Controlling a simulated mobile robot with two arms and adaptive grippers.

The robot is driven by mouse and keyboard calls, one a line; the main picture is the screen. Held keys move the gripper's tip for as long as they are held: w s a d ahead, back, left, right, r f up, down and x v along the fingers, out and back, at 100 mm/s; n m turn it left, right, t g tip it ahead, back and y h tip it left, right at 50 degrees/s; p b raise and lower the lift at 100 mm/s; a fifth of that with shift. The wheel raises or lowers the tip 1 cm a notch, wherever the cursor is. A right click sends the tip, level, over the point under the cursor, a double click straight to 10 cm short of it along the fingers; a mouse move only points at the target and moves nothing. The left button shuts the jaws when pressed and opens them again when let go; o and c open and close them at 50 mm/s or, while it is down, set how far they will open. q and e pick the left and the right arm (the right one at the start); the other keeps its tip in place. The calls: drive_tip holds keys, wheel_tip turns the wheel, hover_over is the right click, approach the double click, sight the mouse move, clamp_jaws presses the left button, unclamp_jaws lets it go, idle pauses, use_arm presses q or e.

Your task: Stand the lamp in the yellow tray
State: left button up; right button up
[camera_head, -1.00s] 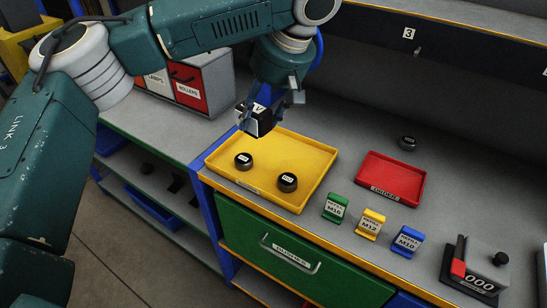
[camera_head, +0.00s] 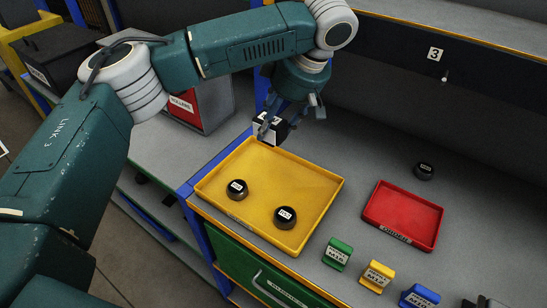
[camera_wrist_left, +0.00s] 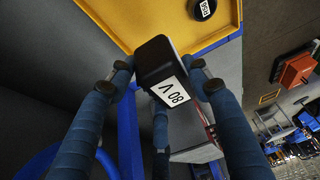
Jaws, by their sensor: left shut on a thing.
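The lamp looks like a dark block with a white face (camera_head: 268,129). In the left wrist view the lamp (camera_wrist_left: 155,62) is black with a white label that seems to read 80 V. My left gripper (camera_head: 274,124) is shut on it, with fingers on both sides, and holds it at the far edge of the yellow tray (camera_head: 290,178). In the left wrist view the yellow tray (camera_wrist_left: 118,18) lies beyond the lamp. Its near-left part holds two dark round weights (camera_head: 237,189) (camera_head: 285,217). How high the lamp hangs is hard to tell.
A red tray (camera_head: 403,212) stands to the right, with a dark weight (camera_head: 424,171) behind it. Green (camera_head: 338,254), yellow (camera_head: 377,276) and blue (camera_head: 420,296) labelled blocks line the front. A red-fronted box (camera_head: 186,108) stands left. The yellow tray's far right part is clear.

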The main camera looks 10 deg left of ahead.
sight(273, 136)
use_arm(q)
drive_tip(key=f, duration=0.3)
drive_tip(key=f+p, duration=0.1)
drive_tip(key=shift+w+f, duration=0.25)
drive_tip(key=shift+f, duration=0.05)
wheel_tip(273, 136, down, 3)
drive_tip(key=shift+r, duration=0.15)
wheel_tip(273, 136, down, 4)
drive_tip(key=shift+r+p, duration=0.25)
drive_tip(key=shift+p, duration=0.4)
drive_tip(key=shift+f, duration=0.4)
use_arm(e)
drive_tip(key=r, duration=0.1)
drive_tip(key=w+r, duration=0.1)
drive_tip(key=shift+w+a+r, duration=0.2)
drive_tip(key=shift+a+r, duration=0.05)
drive_tip(key=shift+r, duration=0.15)
use_arm(q)
drive_tip(key=o, duration=1.3)
drive_tip(key=shift+c, duration=0.2)
drive_tip(key=shift+o, duration=0.6)
use_arm(e)
drive_tip(key=shift+w, duration=0.3)
